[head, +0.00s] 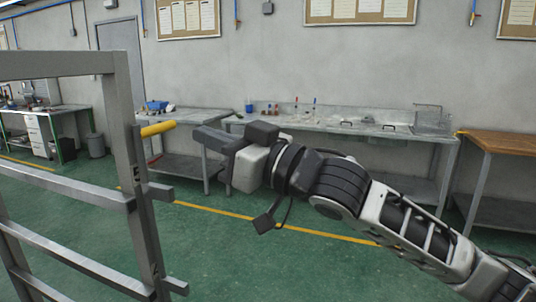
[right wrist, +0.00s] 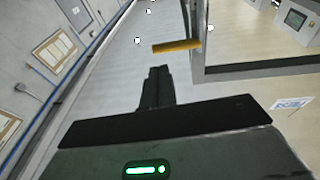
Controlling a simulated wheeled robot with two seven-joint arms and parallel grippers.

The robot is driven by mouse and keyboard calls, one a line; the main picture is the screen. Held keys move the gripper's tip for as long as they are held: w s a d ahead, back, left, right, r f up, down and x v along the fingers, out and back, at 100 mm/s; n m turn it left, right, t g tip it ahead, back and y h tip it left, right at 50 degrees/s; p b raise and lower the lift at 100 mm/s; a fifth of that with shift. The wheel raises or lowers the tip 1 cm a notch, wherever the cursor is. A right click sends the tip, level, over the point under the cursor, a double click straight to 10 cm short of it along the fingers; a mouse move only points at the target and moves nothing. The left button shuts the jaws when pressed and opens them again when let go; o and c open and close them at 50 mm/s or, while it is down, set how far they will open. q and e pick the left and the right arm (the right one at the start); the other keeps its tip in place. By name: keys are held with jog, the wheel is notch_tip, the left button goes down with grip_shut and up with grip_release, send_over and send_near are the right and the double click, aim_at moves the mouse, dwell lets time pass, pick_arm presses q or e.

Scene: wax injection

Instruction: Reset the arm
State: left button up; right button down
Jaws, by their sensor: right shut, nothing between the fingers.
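My right arm comes in from the right in the head view, stretched across the middle. My right gripper (head: 205,137) points left, with its fingers together and nothing between them. In the right wrist view the closed fingers (right wrist: 157,85) point up the picture. Just beyond the fingertips is a yellow bar (head: 157,129), which sticks out from a grey metal rack (head: 128,150). The yellow bar also shows in the right wrist view (right wrist: 176,46), apart from the fingers. My left gripper is not in view.
The grey rack's post and rails fill the left foreground. Long metal workbenches (head: 350,128) with small tools stand along the back wall. A wooden-topped table (head: 505,144) is at the right. Green floor (head: 240,262) with a yellow line is clear below the arm.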

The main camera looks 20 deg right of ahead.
jog(key=b+v, duration=0.2)
jog(key=v, duration=0.7)
jog(key=shift+w+d, duration=0.2)
jog(key=shift+d, duration=0.1)
